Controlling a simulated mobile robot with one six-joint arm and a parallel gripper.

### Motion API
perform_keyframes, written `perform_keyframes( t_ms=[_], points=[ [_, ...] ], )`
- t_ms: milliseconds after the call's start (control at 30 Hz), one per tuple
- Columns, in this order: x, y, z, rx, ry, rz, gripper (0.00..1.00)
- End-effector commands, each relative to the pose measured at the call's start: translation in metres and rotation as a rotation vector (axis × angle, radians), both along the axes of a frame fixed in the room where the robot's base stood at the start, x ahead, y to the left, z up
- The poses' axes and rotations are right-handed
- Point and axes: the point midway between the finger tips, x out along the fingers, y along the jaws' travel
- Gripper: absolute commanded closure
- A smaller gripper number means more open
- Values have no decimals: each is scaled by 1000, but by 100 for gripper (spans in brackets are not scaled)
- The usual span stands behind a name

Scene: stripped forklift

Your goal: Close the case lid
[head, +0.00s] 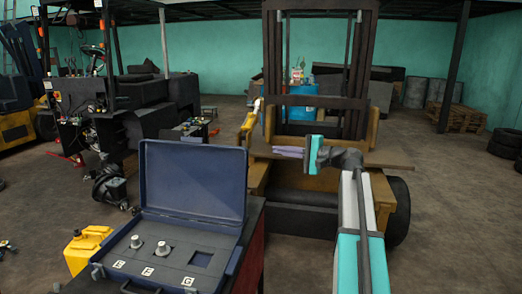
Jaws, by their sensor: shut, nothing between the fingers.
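A dark blue case (170,262) stands open on a stand at the lower left of the head view. Its lid (194,184) is raised roughly upright at the back, its inner side facing me. In the case's grey insert, two metal knobs (163,249) stand in the left and middle places, and a square recess is empty at the right. Letter labels E, F and G run along the front. My gripper (276,151) is shut and empty, pointing left, to the right of the lid's upper edge and apart from it in the picture.
A yellow and black forklift (317,118) stands behind my arm, with a brown board (390,163) across its front. A yellow container (86,245) is left of the case. A stripped dark vehicle (140,110) stands at the back left. Open floor lies at the right.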

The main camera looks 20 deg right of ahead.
Motion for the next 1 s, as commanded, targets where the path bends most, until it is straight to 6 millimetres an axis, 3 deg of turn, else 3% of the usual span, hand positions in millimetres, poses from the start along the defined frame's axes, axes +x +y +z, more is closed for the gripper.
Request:
perform_keyframes(
  t_ms=[267, 900, 1000],
  points=[
    [13, 4, -1, 0, 1, -6, 100],
    [77, 49, -6, 0, 1, -7, 100],
    [73, 53, -6, -1, 0, -9, 100]
  ],
)
